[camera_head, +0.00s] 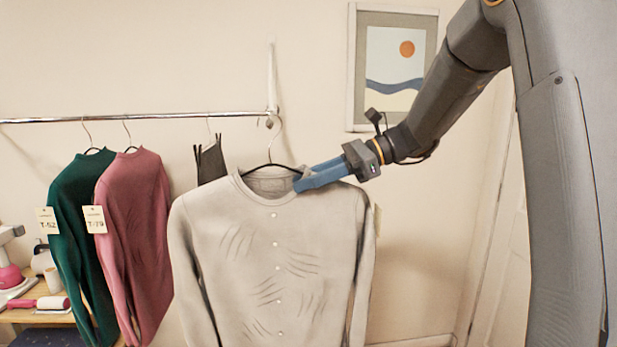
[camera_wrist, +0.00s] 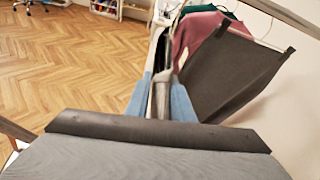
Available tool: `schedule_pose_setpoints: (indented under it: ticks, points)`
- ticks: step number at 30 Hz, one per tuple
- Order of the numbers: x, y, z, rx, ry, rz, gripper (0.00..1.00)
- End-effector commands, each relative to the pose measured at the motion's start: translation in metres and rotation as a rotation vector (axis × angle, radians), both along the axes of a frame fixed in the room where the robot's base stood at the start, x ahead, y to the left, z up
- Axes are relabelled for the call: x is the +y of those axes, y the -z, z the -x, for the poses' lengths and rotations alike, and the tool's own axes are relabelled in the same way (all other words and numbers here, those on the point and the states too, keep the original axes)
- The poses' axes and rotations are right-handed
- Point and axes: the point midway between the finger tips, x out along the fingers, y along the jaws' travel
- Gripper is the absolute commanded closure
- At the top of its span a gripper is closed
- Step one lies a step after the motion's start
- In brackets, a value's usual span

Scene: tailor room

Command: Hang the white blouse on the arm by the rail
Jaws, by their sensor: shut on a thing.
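The white blouse (camera_head: 275,260), with buttons and dark crease marks, hangs upright on a dark hanger (camera_head: 270,163). My gripper (camera_head: 299,186) reaches in from the right, its blue fingers shut on the blouse and hanger at the collar. In the wrist view my gripper (camera_wrist: 162,100) has a narrow greyish piece between its blue fingers. The hanger's hook (camera_head: 276,135) stands just below the end of the rail (camera_head: 150,116), by a short pale arm (camera_head: 271,75) at that end. I cannot tell whether the hook touches the arm or rail.
A green top (camera_head: 75,200), a pink top (camera_head: 135,215) and a dark grey garment (camera_head: 210,162) hang on the rail to the left. The grey garment also shows in the wrist view (camera_wrist: 235,70). A framed picture (camera_head: 355,80) is on the wall behind my arm. Wall right of the blouse is bare.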

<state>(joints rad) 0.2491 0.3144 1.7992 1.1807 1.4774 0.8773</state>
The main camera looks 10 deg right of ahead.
Motion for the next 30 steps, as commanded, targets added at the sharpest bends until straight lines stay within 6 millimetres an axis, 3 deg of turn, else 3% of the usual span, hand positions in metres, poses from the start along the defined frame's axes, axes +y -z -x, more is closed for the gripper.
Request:
schedule_pose_setpoints:
  ticks: [8, 9, 13, 23, 30]
  points:
    - [0.0, 0.0, 0.0, -0.001, -0.001, -0.001, 1.0]
    - [0.0, 0.0, 0.0, -0.001, -0.001, -0.001, 0.77]
    - [0.0, 0.0, 0.0, -0.001, -0.001, -0.001, 0.57]
    - [-0.003, 0.0, 0.0, 0.0, 0.001, 0.0, 0.57]
    - [-0.034, -0.011, 0.003, -0.004, 0.003, 0.001, 0.57]
